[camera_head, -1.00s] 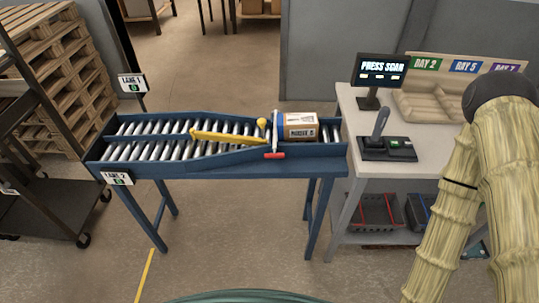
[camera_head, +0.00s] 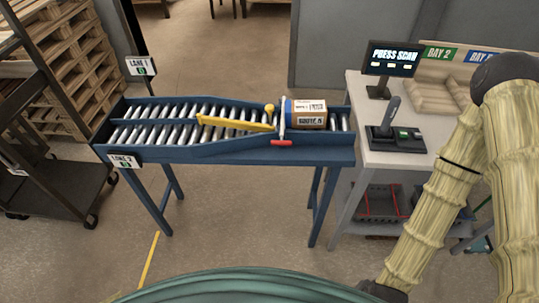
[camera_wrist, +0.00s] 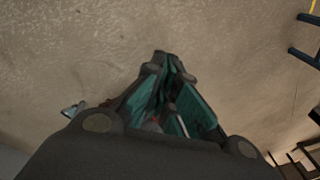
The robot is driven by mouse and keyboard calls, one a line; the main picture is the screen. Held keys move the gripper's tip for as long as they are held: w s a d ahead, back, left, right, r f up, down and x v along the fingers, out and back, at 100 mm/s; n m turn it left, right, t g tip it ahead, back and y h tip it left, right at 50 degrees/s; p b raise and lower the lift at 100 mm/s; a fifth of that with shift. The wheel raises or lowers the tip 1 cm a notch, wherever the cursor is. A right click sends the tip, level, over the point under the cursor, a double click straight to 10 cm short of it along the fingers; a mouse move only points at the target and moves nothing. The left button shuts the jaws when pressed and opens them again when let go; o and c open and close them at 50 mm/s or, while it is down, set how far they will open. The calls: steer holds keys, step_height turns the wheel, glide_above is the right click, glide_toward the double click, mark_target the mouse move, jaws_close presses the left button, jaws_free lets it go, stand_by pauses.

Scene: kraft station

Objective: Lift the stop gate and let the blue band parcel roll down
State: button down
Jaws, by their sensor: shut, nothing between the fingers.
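The parcel (camera_head: 308,116), a brown box with a blue band (camera_head: 289,112) at its left end, lies on the right end of the roller conveyor (camera_head: 150,151). The stop gate (camera_head: 281,120) is an upright pale bar with a red handle (camera_head: 282,143) at its front foot. It stands across the rollers just left of the parcel, close against the blue band. A yellow diverter arm (camera_head: 235,123) lies over the rollers left of the gate. My gripper (camera_wrist: 164,62) shows in the wrist view, shut and empty above bare floor. It is far from the gate.
A bench (camera_head: 357,170) at the right carries a screen reading PRESS SCAN (camera_head: 392,57) and a lever box (camera_head: 396,138). Lane signs (camera_head: 124,161) mark the conveyor's left end. A dark cart (camera_head: 60,205) and pallets stand further left. The floor before the conveyor is open.

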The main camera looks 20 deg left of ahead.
steer(key=w+a+r+m+t+y, duration=0.1)
steer(key=w+a+r+m+t, duration=0.15)
steer(key=w+a+m, duration=0.6)
steer(key=m+t+y+b, duration=0.15)
steer(key=m+t, duration=0.55)
steer(key=m, duration=1.4)
glide_toward(270, 151)
steer(key=v, duration=0.4)
steer(key=shift+w+f, duration=0.1)
steer(key=shift+f, duration=0.1)
steer(key=shift+p+x, duration=1.9)
steer(key=shift+x, duration=3.1)
steer(key=shift+r, duration=0.15)
